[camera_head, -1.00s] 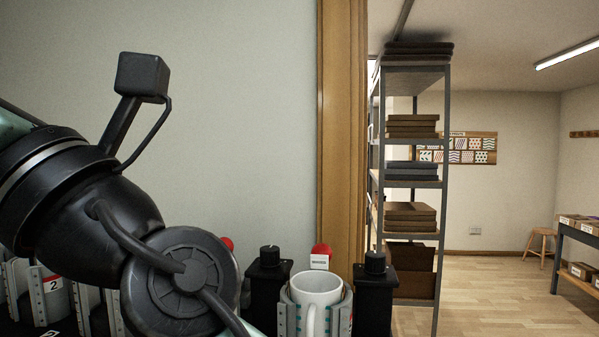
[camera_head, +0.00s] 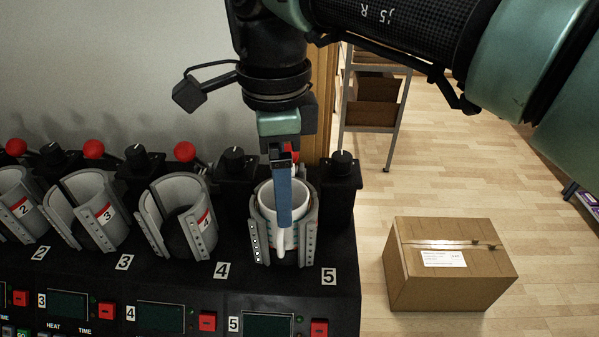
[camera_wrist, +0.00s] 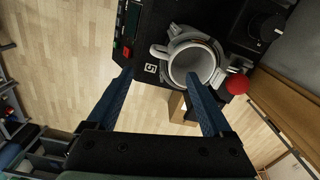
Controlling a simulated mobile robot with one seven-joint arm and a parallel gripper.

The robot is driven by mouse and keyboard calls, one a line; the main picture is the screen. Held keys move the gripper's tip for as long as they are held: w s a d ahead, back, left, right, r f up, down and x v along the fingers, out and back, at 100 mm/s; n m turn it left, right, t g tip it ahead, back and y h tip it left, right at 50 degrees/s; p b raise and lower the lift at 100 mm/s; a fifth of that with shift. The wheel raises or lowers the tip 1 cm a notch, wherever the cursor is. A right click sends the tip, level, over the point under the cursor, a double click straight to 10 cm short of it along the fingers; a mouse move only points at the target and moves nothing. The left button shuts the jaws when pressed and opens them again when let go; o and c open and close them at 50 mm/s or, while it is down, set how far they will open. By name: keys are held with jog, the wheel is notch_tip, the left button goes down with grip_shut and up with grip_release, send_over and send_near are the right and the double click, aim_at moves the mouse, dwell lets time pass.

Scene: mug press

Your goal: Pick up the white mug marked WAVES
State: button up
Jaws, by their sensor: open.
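A white mug (camera_head: 268,194) stands in the clamp of press station 5, its handle facing the front of the machine. No WAVES marking is readable on it. In the wrist view the mug (camera_wrist: 181,68) shows its open mouth, with the handle to the left. My gripper (camera_head: 284,222) hangs above the mug, pointing down. In the wrist view my gripper (camera_wrist: 160,77) has its blue fingers wide apart with nothing between them. The right fingertip overlaps the mug's near rim in the picture; the left one is clear of it. I cannot tell whether they touch.
The grey station 5 clamp (camera_head: 309,238) wraps the mug, with black knob posts (camera_head: 343,180) beside it. Clamps (camera_head: 200,236) at other stations stand in a row to the left. A cardboard box (camera_head: 450,275) sits on the floor at right.

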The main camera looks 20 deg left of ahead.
aim_at(279, 232)
notch_tip(279, 232, down, 7)
jog(key=shift+s+r+p, duration=0.15)
jog(key=shift+p, duration=1)
jog(key=shift+a+f+p, duration=0.2)
jog(key=shift+f+p, duration=0.5)
jog(key=shift+f, duration=0.05)
jog(key=shift+a+f+p, duration=0.1)
jog(key=shift+f+p, duration=1)
jog(key=shift+f, duration=1.1)
grip_shut()
